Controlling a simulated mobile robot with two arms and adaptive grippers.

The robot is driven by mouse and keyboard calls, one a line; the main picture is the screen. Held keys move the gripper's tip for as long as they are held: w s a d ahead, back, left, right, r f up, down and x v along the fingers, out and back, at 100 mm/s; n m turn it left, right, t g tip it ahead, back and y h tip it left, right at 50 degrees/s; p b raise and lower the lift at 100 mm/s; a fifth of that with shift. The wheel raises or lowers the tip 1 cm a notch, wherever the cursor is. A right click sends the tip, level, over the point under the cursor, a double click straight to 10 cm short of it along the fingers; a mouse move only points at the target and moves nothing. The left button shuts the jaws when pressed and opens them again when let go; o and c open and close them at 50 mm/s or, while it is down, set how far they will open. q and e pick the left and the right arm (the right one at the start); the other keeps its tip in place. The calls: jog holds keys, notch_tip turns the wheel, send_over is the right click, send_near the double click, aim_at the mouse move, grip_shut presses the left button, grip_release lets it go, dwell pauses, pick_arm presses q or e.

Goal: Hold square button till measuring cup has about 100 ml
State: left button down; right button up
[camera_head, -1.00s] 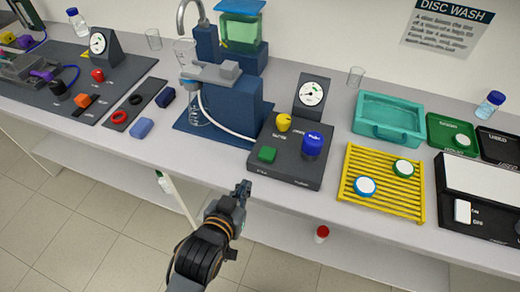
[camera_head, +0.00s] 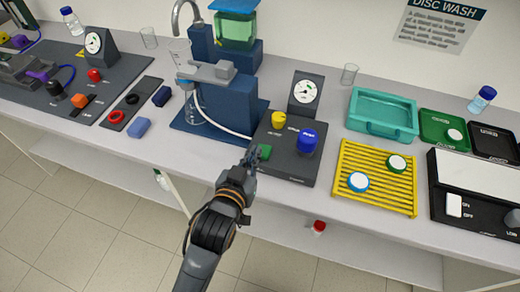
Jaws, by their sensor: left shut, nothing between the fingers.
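The green square button (camera_head: 265,151) sits at the front left of a dark control box (camera_head: 290,168). My left gripper (camera_head: 251,156) is shut and empty, its fingertips at the button's left edge. I cannot tell whether they touch or press it. A clear vessel with faint markings (camera_head: 180,51) stands at the top of the blue rig (camera_head: 228,105). Another clear vessel (camera_head: 193,112) is low in the rig, partly hidden by the grey arm above it. I cannot tell which is the measuring cup, nor read a liquid level. My right gripper is not in view.
A yellow knob (camera_head: 278,119) and a blue knob (camera_head: 307,141) are on the same box, with a gauge (camera_head: 304,92) behind. A yellow rack (camera_head: 378,177) with two discs is at the right. A white tube runs from the rig to the box.

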aim_at(260, 143)
pick_arm(q)
jog(key=p+x, duration=0.1)
jog(key=x, duration=0.4)
jog(key=shift+w+r, duration=0.1)
jog(key=shift+w, duration=0.05)
notch_tip(260, 143, down, 3)
jog(key=shift+r, duration=0.1)
jog(key=shift+f, duration=0.7)
jog(key=shift+f, duration=0.15)
